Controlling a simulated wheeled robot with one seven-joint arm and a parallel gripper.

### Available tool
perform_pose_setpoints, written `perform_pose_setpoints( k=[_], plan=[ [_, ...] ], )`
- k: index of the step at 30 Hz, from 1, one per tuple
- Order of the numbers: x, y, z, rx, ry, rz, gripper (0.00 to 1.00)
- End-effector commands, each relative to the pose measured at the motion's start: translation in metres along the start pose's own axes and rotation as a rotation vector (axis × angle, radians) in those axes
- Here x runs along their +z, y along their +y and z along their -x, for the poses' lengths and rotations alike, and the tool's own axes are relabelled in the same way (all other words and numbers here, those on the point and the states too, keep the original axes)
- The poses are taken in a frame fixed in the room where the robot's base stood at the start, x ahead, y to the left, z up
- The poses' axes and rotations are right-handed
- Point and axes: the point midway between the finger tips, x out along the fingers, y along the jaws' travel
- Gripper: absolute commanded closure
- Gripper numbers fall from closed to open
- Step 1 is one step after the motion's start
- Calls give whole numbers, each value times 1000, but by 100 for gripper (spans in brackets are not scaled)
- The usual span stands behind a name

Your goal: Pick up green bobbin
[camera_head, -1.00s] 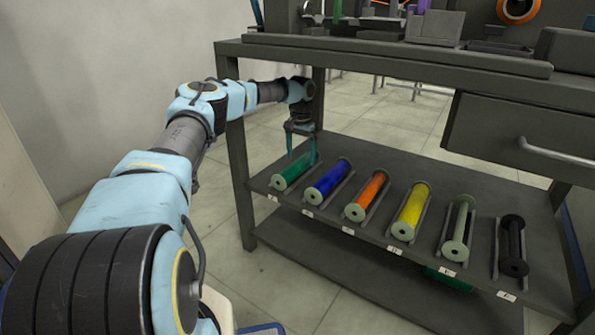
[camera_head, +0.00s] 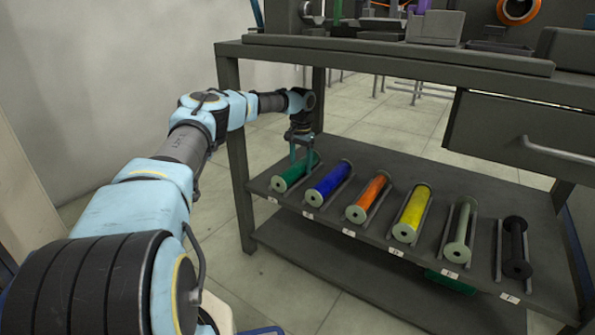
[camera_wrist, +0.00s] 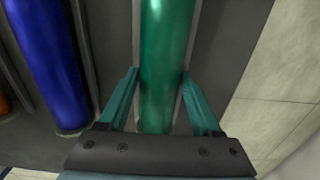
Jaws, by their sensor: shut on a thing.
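The green bobbin (camera_head: 291,175) lies in its rack at the left end of the shelf, tilted like the others. My gripper (camera_head: 302,150) is over its upper part, pointing down. In the wrist view the green bobbin (camera_wrist: 165,60) runs between the two teal fingers of my gripper (camera_wrist: 160,90), one on each side. The gripper is shut on it. The bobbin still looks to be at rack level.
Orange (camera_head: 368,196), yellow (camera_head: 411,212), grey-green (camera_head: 459,232) and black (camera_head: 515,248) bobbins follow. The table top (camera_head: 400,55) overhangs the shelf; a table leg (camera_head: 237,150) stands at left.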

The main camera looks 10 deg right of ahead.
Motion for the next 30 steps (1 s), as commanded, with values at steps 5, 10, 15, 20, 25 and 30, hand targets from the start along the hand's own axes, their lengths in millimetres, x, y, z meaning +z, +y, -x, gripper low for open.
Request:
perform_pose_setpoints(
  k=[5,10,15,20,25,30],
  plan=[
    [0,0,0,0,0,0,84],
    [0,0,0,0,0,0,100],
    [0,0,0,0,0,0,100],
    [0,0,4,0,1,0,100],
    [-1,0,19,0,2,0,100],
    [2,-1,41,0,0,0,100]
  ],
)
